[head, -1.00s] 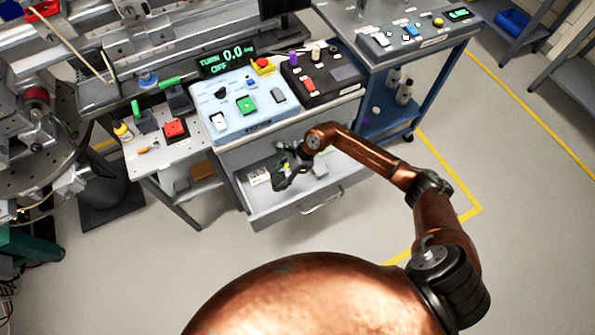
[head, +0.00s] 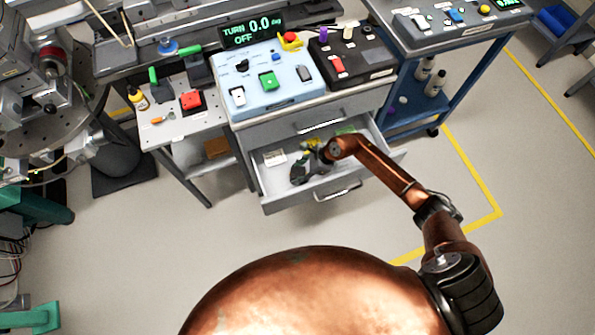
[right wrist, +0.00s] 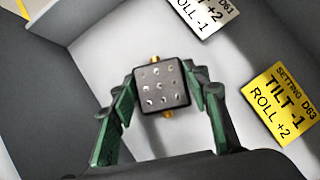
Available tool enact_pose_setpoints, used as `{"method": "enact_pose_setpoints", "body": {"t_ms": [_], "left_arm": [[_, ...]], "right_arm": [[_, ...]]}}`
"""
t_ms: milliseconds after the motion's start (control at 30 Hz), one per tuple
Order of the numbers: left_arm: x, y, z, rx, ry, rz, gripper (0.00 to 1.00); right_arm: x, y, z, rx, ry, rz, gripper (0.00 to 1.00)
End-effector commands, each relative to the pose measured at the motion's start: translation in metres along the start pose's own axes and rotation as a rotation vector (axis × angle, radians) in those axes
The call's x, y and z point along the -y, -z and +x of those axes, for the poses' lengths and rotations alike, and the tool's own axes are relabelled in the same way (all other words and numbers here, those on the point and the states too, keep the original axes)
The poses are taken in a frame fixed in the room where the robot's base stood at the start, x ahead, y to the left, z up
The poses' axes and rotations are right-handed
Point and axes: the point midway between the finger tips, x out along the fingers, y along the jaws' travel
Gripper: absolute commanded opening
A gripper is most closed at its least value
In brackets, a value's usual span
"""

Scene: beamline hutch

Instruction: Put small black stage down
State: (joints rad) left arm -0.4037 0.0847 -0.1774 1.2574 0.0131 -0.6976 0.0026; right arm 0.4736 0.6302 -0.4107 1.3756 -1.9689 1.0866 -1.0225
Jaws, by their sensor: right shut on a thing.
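The small black stage (right wrist: 162,86) is a dark square block with a grid of holes on its face and brass-coloured bits at two opposite sides. In the right wrist view it sits between the green-padded fingers of my right gripper (head: 303,172), which is shut on it. The gripper is over or inside the open grey drawer (head: 283,203) under the control bench, with the pale drawer floor behind the stage. I cannot tell whether the stage touches that floor. In the head view the stage is not clear. My left gripper is not in view.
In the drawer lie a white card (right wrist: 205,12) and a yellow card (right wrist: 283,105) reading TILT -1, ROLL +2. Drawer walls (right wrist: 75,18) stand close around the gripper. On the bench above are a light blue control box (head: 262,95) and a black control box (head: 352,72).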

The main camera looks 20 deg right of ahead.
Motion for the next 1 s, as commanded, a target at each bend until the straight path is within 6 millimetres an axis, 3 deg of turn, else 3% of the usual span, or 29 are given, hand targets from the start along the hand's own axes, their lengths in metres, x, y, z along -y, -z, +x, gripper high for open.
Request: {"method": "enact_pose_setpoints", "body": {"t_ms": [300, 333, 567, 867, 1000], "left_arm": [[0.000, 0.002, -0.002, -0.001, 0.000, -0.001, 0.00], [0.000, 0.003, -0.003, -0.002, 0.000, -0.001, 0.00], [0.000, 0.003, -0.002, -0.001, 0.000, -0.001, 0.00], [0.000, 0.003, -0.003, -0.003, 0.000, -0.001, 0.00], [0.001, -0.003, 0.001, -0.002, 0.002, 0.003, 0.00]], "right_arm": [[0.000, 0.000, 0.001, 0.001, 0.001, -0.001, 0.10], [0.000, 0.001, 0.001, 0.000, 0.000, -0.001, 0.44], [0.000, 0.000, 0.001, 0.000, 0.000, -0.001, 0.60], [0.000, 0.000, 0.000, 0.000, 0.000, -0.001, 0.60], [0.001, -0.001, -0.011, -0.001, 0.003, -0.002, 0.60]]}}
